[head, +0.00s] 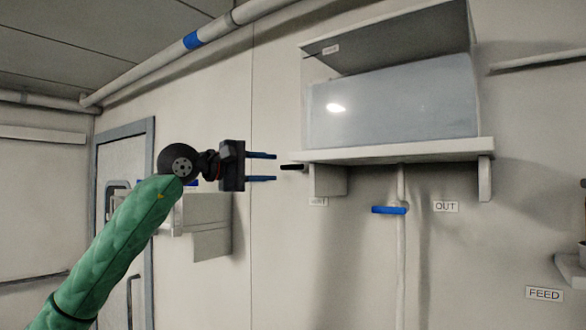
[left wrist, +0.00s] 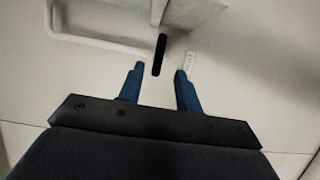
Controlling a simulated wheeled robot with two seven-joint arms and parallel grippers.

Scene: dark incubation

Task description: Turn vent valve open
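A short black handle (head: 292,167) sticks out to the left from under the wall shelf, above a small label (head: 318,202) that seems to read VENT. My left gripper (head: 275,167) is open and empty, its two blue fingers pointing right at the handle's free end. In the left wrist view the black handle (left wrist: 159,54) lies ahead, in line with the gap between the fingertips (left wrist: 160,70). I cannot tell whether its tip is between them. The handle's mount is mostly hidden. My right gripper is not in view.
A translucent box (head: 395,105) sits on the wall shelf (head: 395,152), whose brackets hang close to the handle. A blue handle (head: 389,210) on a vertical pipe (head: 401,260) stands beside the OUT label (head: 446,206). A FEED label (head: 544,294) is lower right.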

